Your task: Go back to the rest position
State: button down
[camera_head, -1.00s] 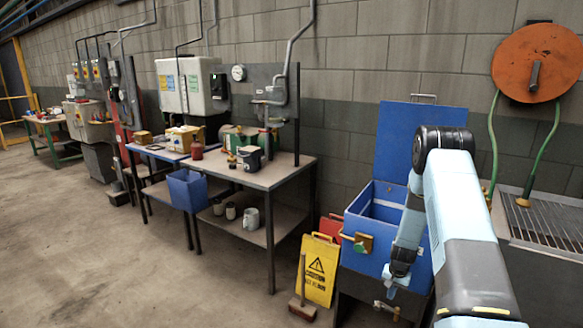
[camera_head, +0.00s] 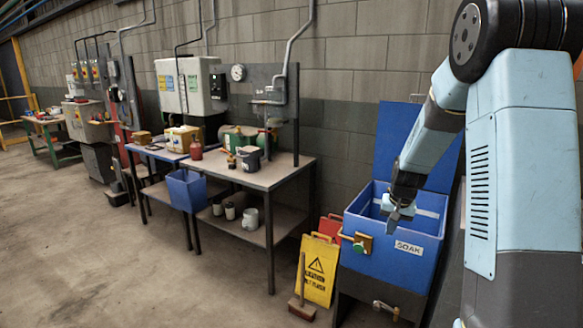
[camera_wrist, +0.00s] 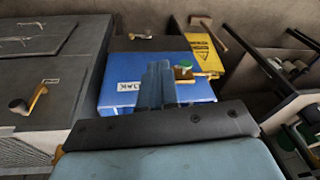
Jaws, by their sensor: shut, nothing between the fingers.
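My gripper (camera_head: 392,221) hangs at the end of my arm on the right of the head view, pointing down. It is shut and empty. It shows in front of the open blue soak bin (camera_head: 418,274), near the bin's front rim; I cannot tell its exact gap from the bin. In the wrist view my shut fingers (camera_wrist: 155,88) point toward the bin's blue front (camera_wrist: 122,80), which bears a white label.
A yellow warning sign (camera_head: 318,268) and a broom (camera_head: 302,290) stand left of the bin. A workbench (camera_head: 268,176) with containers on it stands further left, with a blue bin (camera_head: 187,190) at its front. The concrete floor (camera_head: 90,250) at the left is clear.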

jog(key=s+a+r+n+t, duration=0.1)
jog(key=s+a+r, duration=0.2)
jog(key=s+r, duration=0.75)
jog(key=s+a+r+n+t, duration=0.1)
jog(key=s+a+r+n, duration=0.15)
jog(key=s+r, duration=0.85)
jog(key=s+a+t, duration=0.1)
jog(key=s, duration=1.1)
jog(key=shift+a+r, duration=0.35)
jog(key=shift+r, duration=0.1)
